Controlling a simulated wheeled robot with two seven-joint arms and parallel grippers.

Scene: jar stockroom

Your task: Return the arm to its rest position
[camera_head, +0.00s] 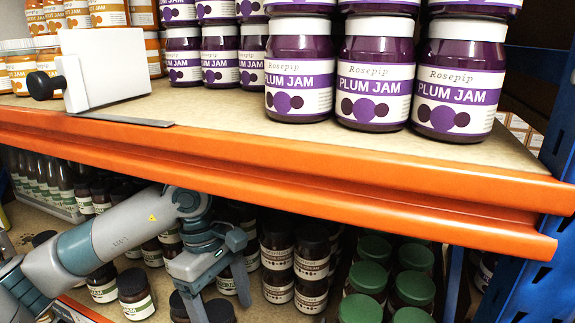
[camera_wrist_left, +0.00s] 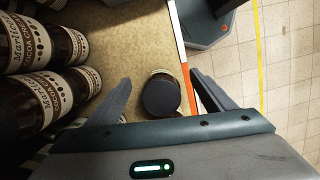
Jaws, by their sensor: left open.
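My left arm comes in from the left in the head view and reaches into the lower shelf bay. Its gripper (camera_head: 219,305) points down among the jars, with its fingers apart. In the left wrist view the open fingers (camera_wrist_left: 160,82) show with a dark-lidded jar (camera_wrist_left: 161,97) in the gap between them. There is space between each finger and the jar, and I see no grip on it. How far the jar lies below the fingertips is hard to tell. My right gripper is not in view.
An orange shelf beam (camera_head: 300,178) runs just above my arm. Plum jam jars (camera_head: 375,85) and a white block (camera_head: 104,68) stand on the upper shelf. Brown-labelled jars (camera_head: 311,262) and green-lidded jars (camera_head: 369,278) stand right of the gripper. Floor (camera_wrist_left: 285,70) is beyond the shelf edge.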

